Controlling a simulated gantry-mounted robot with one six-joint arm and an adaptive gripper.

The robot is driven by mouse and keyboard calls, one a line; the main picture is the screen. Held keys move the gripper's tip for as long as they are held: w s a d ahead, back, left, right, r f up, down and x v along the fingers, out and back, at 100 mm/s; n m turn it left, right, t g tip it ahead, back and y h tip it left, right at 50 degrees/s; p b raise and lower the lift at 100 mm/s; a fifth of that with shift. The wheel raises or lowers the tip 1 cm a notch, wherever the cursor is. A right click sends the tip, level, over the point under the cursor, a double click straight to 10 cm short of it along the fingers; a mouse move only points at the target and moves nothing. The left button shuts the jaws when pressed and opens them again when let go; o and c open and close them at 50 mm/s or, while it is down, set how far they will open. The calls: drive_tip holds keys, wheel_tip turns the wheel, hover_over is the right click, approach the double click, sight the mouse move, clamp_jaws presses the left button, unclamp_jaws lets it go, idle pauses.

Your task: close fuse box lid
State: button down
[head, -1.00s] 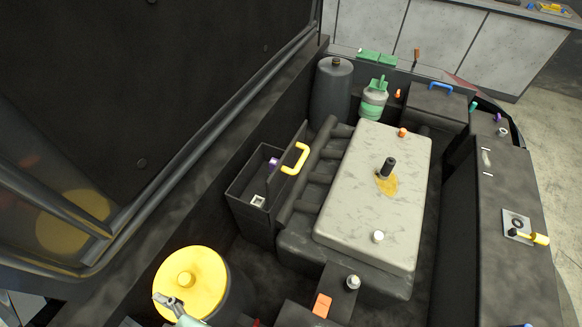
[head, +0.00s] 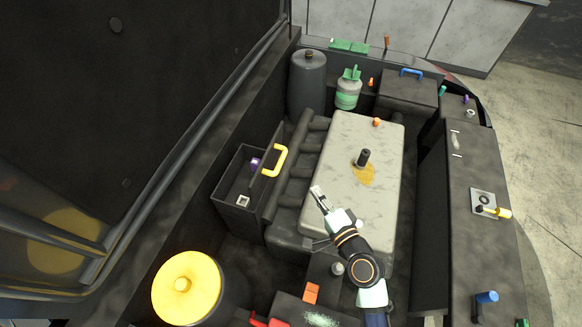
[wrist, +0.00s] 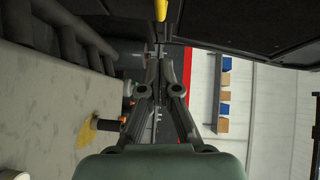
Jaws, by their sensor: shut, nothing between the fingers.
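The fuse box (head: 235,208) is an open black box on the left of the engine bay in the head view, with a purple piece and a pale square piece inside. Its black lid (head: 276,178) stands up along the box's right side. A yellow handle (head: 281,160) is on the lid's right face. My gripper (head: 318,192) is shut and empty, to the right of the lid and lower in the picture, over the grey engine cover's left edge. In the wrist view my gripper (wrist: 160,57) points toward the yellow handle (wrist: 160,9) at the top edge, apart from it.
The grey engine cover (head: 365,135) with a black post (head: 363,158) lies right of the fuse box. A yellow round cap (head: 187,286) is at lower left. The raised hood (head: 130,80) fills the upper left. A black tank (head: 308,85) stands behind the box.

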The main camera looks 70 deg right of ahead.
drive_tip(key=w+d+f+p, duration=0.1)
drive_tip(key=w+d, duration=0.4)
drive_tip(key=w, duration=0.5)
drive_tip(key=shift+w, duration=0.2)
drive_tip(key=shift+d+r+p, duration=0.1)
drive_tip(key=shift+r+p, duration=0.05)
drive_tip(key=shift+p, duration=0.35)
